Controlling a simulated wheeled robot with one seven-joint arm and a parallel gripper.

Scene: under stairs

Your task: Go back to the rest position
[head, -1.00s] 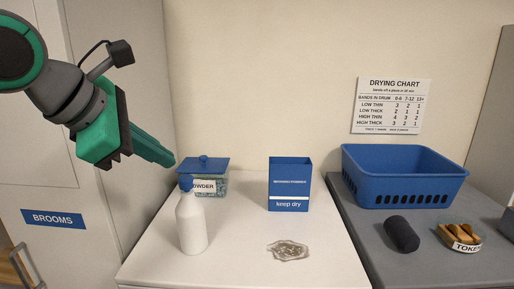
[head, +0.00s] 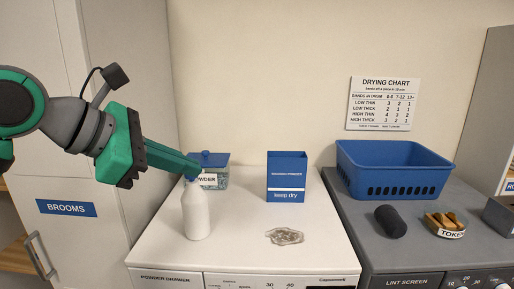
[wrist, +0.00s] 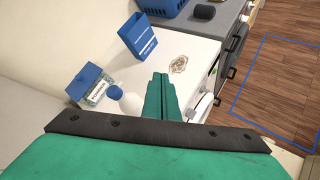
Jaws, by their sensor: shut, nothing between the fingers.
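My gripper (head: 192,168) is at the left of the head view, its green fingers shut and empty, pointing right and slightly down. The fingertips overlap the top of a white bottle (head: 196,212) in the head view; the bottle's blue cap is mostly hidden there. In the wrist view the closed fingers (wrist: 160,95) extend over the white machine top, and the bottle's blue cap (wrist: 113,92) stands to their left, apart from them.
The grey machine at right holds a blue basket (head: 393,168), a dark roll (head: 390,221) and a token dish (head: 445,226). A brooms cupboard (head: 105,150) is at left.

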